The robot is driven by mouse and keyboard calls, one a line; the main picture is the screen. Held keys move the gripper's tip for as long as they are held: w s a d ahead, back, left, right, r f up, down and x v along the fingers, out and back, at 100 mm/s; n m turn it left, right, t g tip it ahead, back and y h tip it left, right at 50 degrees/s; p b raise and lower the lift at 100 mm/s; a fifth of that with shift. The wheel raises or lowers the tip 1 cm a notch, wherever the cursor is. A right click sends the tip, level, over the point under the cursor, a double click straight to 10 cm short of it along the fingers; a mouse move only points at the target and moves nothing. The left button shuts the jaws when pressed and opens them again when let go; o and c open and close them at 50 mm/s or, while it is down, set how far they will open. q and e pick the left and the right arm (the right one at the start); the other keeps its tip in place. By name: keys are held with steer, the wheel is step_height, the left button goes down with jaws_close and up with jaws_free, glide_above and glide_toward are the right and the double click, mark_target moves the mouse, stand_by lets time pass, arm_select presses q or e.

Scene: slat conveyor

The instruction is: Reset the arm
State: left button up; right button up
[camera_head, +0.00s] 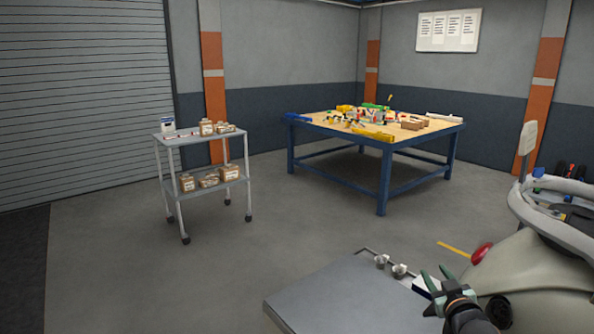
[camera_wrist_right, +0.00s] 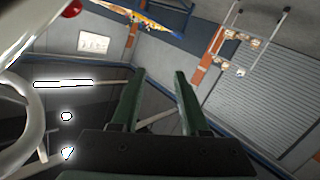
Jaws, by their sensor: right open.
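My right gripper (camera_head: 437,280) is at the lower right of the head view, above the right side of a grey flat surface (camera_head: 345,300). Its two dark green fingers are apart with nothing between them. My left gripper is not in the head view.
Two small metal pieces (camera_head: 399,270) and a white item (camera_head: 424,288) lie by the right gripper. A rounded beige body with a red button (camera_head: 481,253) is at the right. A cart (camera_head: 203,140) with boxes and a cluttered blue table (camera_head: 383,165) stand farther off; open floor lies between.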

steer(key=s+a+f+g+y, duration=0.1)
steer(key=s+a+f, duration=0.25)
steer(key=f, duration=0.25)
steer(key=s+a+f+g, duration=0.1)
steer(key=s+a+f, duration=0.1)
steer(key=s+f, duration=0.35)
steer(key=s+a+f+g+y, duration=0.1)
steer(key=s+a+f, duration=0.2)
steer(key=s, duration=0.6)
steer(key=s+a+f+g, duration=0.2)
steer(key=s+a+f, duration=0.2)
steer(key=s, duration=0.6)
steer(key=s+a+f+g+y, duration=0.1)
steer(key=s+a+f+g, duration=0.1)
steer(key=s+f, duration=0.5)
steer(key=s+a, duration=0.1)
steer(key=s, duration=0.2)
steer(key=shift+s+a+f+m+y, duration=0.2)
steer(key=shift+a+f+m+y, duration=0.1)
steer(key=shift+a+f, duration=0.1)
steer(key=shift+w, duration=0.1)
